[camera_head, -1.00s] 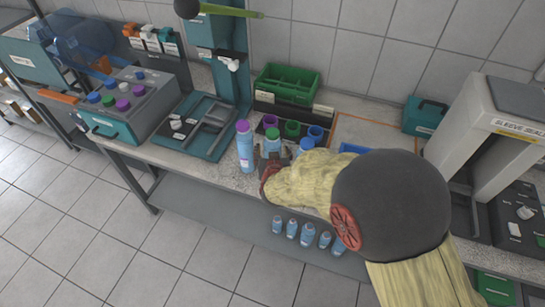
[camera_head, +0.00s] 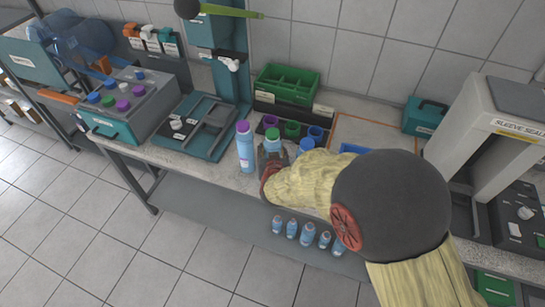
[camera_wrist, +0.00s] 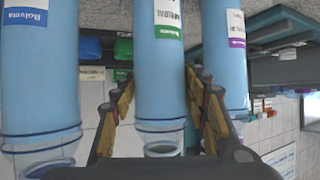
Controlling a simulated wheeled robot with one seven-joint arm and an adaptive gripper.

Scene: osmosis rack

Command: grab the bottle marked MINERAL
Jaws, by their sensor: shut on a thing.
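The middle bottle, light blue with a green-edged label, stands between my fingers in the wrist view (camera_wrist: 160,85). Its label print is cut off at the top edge, so I cannot read the whole word. My gripper (camera_wrist: 162,78) is shut on this bottle, one finger on each side. In the head view the bottle shows a green cap (camera_head: 272,136), and my gripper (camera_head: 272,164) is at its front. A purple-capped bottle (camera_head: 245,148) stands to its left. A blue-capped bottle (camera_head: 306,145), partly hidden by my arm, stands to its right.
Cups in a dark holder (camera_head: 292,129) and a green crate (camera_head: 286,84) are behind the bottles. A teal tray (camera_head: 205,150) lies to the left. Several small bottles (camera_head: 308,234) stand on the lower shelf. A grey sealer machine (camera_head: 488,125) is at the right.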

